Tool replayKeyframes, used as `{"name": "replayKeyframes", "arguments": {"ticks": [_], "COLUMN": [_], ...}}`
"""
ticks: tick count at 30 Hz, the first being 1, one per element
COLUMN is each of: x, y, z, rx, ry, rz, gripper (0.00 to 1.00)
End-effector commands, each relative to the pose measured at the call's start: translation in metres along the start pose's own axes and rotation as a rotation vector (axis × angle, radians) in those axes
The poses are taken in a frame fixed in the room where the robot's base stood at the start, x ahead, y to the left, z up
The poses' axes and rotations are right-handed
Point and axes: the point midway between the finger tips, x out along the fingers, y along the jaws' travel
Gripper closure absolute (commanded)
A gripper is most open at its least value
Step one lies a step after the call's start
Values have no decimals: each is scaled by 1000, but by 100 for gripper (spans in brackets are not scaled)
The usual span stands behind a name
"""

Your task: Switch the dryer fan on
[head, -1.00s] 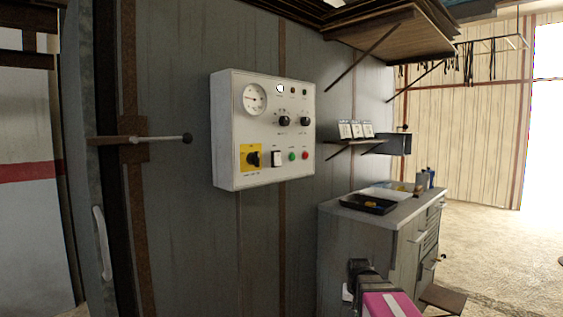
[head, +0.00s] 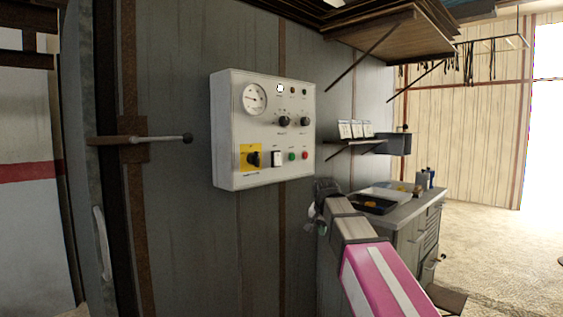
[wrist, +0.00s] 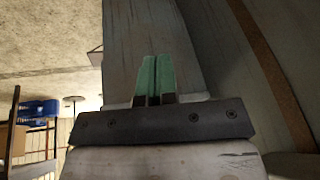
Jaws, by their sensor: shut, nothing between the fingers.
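The white control panel (head: 235,150) hangs on the grey wall. It carries a round gauge (head: 255,99), two black knobs, a black rotary switch (head: 253,159) on a yellow plate, a rocker switch (head: 277,158), a green button (head: 291,156) and a red button (head: 305,155). Which control is the dryer fan's is too small to read. My gripper (head: 312,218) is below and right of the panel, apart from it. In the wrist view its green fingertips (wrist: 154,78) are together with nothing between them. The panel is out of the wrist view.
A lever with a black knob (head: 187,138) sticks out left of the panel. A grey cabinet (head: 410,213) with a black tray (head: 372,204) stands to the right, partly behind my arm. A small shelf (head: 352,143) holds white cards. The wall before the panel is clear.

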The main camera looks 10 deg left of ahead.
Motion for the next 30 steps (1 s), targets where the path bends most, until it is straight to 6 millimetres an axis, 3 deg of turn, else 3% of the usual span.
{"name": "replayKeyframes", "arguments": {"ticks": [15, 24, 30], "x": [-151, -244, -296], "y": [-77, -110, -123], "z": [-28, -30, -28], "rx": [121, 197, 239], "ry": [93, 133, 151], "rz": [-86, -146, -180], "gripper": [100, 100, 100]}}
